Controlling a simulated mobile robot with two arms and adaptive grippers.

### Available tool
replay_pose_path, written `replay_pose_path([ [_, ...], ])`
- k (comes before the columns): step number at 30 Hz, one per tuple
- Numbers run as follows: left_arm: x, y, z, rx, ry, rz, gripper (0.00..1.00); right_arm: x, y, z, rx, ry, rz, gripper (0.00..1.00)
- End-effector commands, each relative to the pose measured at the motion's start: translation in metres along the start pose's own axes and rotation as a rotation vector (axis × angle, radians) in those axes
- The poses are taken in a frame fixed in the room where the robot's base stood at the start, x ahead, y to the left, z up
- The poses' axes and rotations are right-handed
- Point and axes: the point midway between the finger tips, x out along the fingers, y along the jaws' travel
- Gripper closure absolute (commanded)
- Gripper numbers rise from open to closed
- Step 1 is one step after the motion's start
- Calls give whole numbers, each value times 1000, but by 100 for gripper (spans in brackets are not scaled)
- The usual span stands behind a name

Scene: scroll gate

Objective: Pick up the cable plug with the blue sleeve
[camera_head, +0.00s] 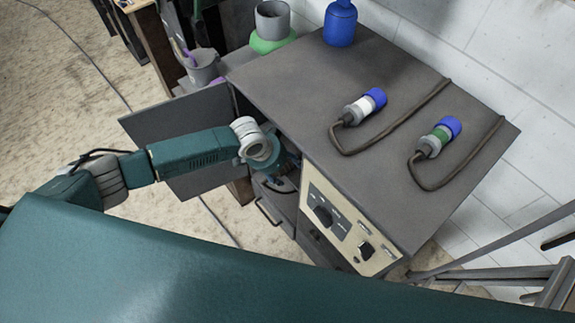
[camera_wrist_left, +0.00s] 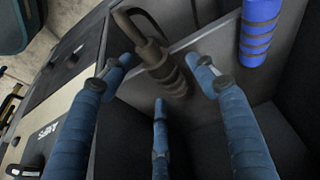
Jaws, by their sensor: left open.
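In the wrist view a dark ribbed plug (camera_wrist_left: 163,70) with a bent brown cable (camera_wrist_left: 135,22) lies just ahead, between the fingertips of my left gripper (camera_wrist_left: 157,74). The fingers are open and spread around its line; I see no clear contact. A bright blue ribbed cylinder (camera_wrist_left: 260,32) is at the upper right, apart from the fingers; whether it belongs to this plug I cannot tell. In the head view my left gripper (camera_head: 283,168) reaches into the cabinet's open front and is partly hidden. Two plugs lie on top: one white-sleeved (camera_head: 362,106), one green-sleeved (camera_head: 439,136), both blue-ended.
The grey cabinet top (camera_head: 310,85) carries a blue bottle (camera_head: 340,25) at the back. A control panel (camera_head: 340,222) is right of the opening. Grey containers (camera_head: 202,68) stand behind the door.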

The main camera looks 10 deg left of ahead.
Motion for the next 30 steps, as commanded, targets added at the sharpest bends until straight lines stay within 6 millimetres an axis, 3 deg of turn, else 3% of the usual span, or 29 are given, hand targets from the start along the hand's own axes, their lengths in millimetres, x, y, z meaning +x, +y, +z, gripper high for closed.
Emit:
replay_pose_path([
  [10, 8, 0, -2, 1, 5, 0, 41, 0, 0, 0, 0, 0, 0, 60],
  [18, 8, 0, -2, 1, 5, 0, 95, 0, 0, 0, -1, 0, 0, 60],
  [30, 1, 0, -6, 1, 9, 0, 96, 0, 0, 0, 0, 0, 0, 60],
])
